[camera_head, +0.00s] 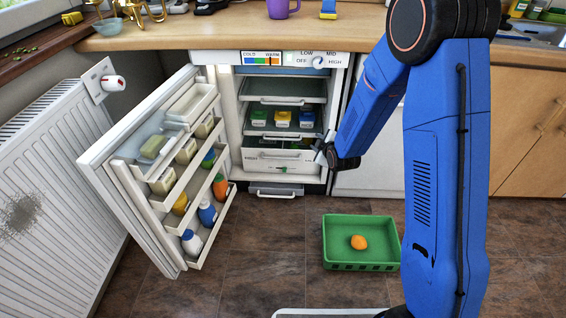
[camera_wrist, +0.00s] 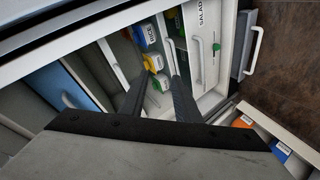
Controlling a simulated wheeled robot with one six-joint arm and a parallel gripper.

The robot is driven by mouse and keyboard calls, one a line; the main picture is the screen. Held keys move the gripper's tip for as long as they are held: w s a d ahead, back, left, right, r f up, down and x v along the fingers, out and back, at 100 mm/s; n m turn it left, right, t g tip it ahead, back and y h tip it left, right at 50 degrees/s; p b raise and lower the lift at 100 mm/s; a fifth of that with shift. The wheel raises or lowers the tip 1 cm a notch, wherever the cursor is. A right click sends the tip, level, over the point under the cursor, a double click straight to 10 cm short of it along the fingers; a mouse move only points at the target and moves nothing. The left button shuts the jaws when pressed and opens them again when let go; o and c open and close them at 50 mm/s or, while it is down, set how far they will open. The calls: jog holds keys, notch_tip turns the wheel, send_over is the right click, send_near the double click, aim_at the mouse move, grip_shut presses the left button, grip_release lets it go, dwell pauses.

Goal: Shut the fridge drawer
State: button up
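The open fridge (camera_head: 229,110) has a white salad drawer (camera_head: 262,165) at the bottom of its inside. This drawer's front appears to stand out past the shelf fronts above, with its top partly open. In the wrist view the drawer front (camera_wrist: 208,72) shows the word SALAD, a white handle and a green knob. My gripper (camera_head: 322,156) is at the right end of the drawer front in the head view. In the wrist view its two dark fingers (camera_wrist: 158,80) are apart with nothing held between them. Contact with the drawer cannot be told.
The fridge door (camera_head: 117,207) is swung open to the left, its racks full of bottles and boxes. Several small boxes (camera_head: 283,118) stand in the drawer above. A green basket (camera_head: 361,266) with an orange fruit (camera_head: 359,242) is on the floor.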

jog(key=s+a+f+n+t+y, duration=0.1)
jog(key=a+f+n+t, duration=0.2)
jog(key=f, duration=0.8)
jog(key=s+a+f+n+y, duration=0.15)
jog(key=a+f+n, duration=0.3)
jog(key=f, duration=0.55)
jog(key=x, duration=1.8)
jog(key=shift+a+f+m, duration=0.15)
jog(key=shift+a+m, duration=0.15)
jog(key=shift+m, duration=0.05)
grip_shut()
